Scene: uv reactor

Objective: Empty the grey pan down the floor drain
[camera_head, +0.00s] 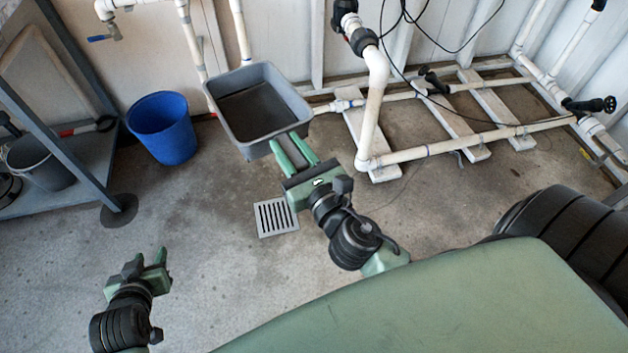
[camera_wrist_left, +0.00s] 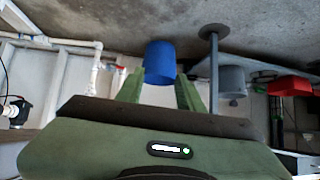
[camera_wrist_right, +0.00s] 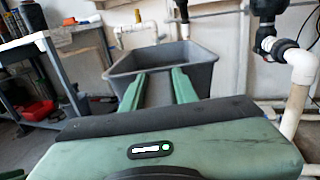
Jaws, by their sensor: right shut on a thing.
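The grey pan (camera_head: 293,104) is a rectangular tub at the upper middle of the head view, with a dark surface inside; I cannot tell how deep any liquid is. It also shows ahead in the right wrist view (camera_wrist_right: 192,58). My right gripper (camera_head: 288,140) is shut on the pan's near wall. The pan looks roughly level, and its height above the floor is unclear. The floor drain (camera_head: 276,217) is a square metal grate, nearer to me than the pan and beside my right wrist. My left gripper (camera_head: 149,254) is open and empty at the lower left.
A blue bucket (camera_head: 162,130) stands left of the pan. A metal shelf (camera_head: 85,150) with a grey bucket (camera_head: 40,162) is at far left. White pipes (camera_head: 440,150) on a low frame run along the right. Concrete floor around the drain is clear.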

